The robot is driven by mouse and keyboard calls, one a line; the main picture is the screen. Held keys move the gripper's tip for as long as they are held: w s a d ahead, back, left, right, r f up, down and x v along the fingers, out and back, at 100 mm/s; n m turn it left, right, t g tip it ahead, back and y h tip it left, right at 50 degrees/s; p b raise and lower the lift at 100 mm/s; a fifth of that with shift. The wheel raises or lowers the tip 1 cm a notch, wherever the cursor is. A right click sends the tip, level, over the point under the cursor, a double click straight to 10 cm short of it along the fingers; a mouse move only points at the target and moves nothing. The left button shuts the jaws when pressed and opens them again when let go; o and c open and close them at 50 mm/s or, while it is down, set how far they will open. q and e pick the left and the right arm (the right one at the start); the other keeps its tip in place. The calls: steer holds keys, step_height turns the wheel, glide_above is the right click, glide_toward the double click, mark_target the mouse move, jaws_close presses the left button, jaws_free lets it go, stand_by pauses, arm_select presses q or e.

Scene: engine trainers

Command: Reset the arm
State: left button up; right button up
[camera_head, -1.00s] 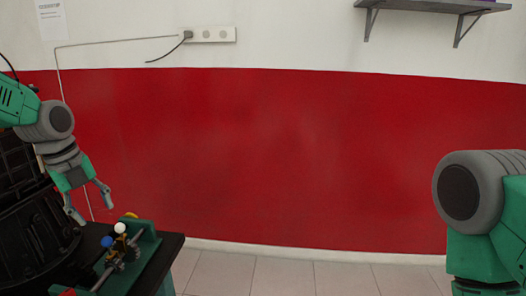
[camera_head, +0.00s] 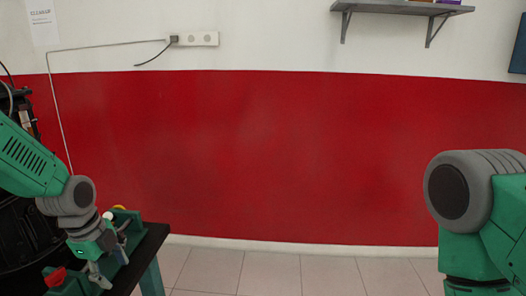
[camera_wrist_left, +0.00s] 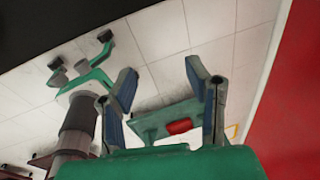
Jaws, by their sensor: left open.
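My left gripper (camera_head: 110,264) is at the lower left of the head view, low beside the green fixture (camera_head: 128,216) on the black table. Its two fingers are spread, with nothing seen between them. In the head view it overlaps the fixture, and I cannot tell whether they touch. In the left wrist view the gripper (camera_wrist_left: 160,75) shows two spread fingers. A green part with a red piece (camera_wrist_left: 180,127) shows behind them. Part of my right arm shows at the right edge of the head view; its gripper is out of view.
The black table (camera_head: 150,245) ends at the lower left. A red piece (camera_head: 55,277) lies by its front. A dark engine-like body (camera_head: 25,235) stands at the left edge. Open tiled floor (camera_head: 270,270) and a red wall (camera_head: 260,150) fill the middle. A grey shelf (camera_head: 400,8) is high up.

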arm_select(q)
steer(key=s+d+f+n, duration=0.3)
steer(key=s+f+n, duration=0.2)
steer(key=s+f, duration=0.25)
steer(key=s+d+f+n, duration=0.4)
steer(key=s+f, duration=0.2)
steer(key=f, duration=0.2)
steer(key=s+f+n, duration=0.2)
steer(key=s+n, duration=0.3)
steer(key=s, duration=0.4)
steer(key=s+f+n+g+y, duration=0.1)
steer(key=s+f+n, duration=0.1)
steer(key=s+n, duration=0.3)
steer(key=shift+s+f+y, duration=0.3)
steer(key=shift+s+f, duration=0.05)
steer(key=shift+s, duration=1.5)
arm_select(e)
steer(key=shift+d+f, duration=0.25)
steer(key=shift+d, duration=0.45)
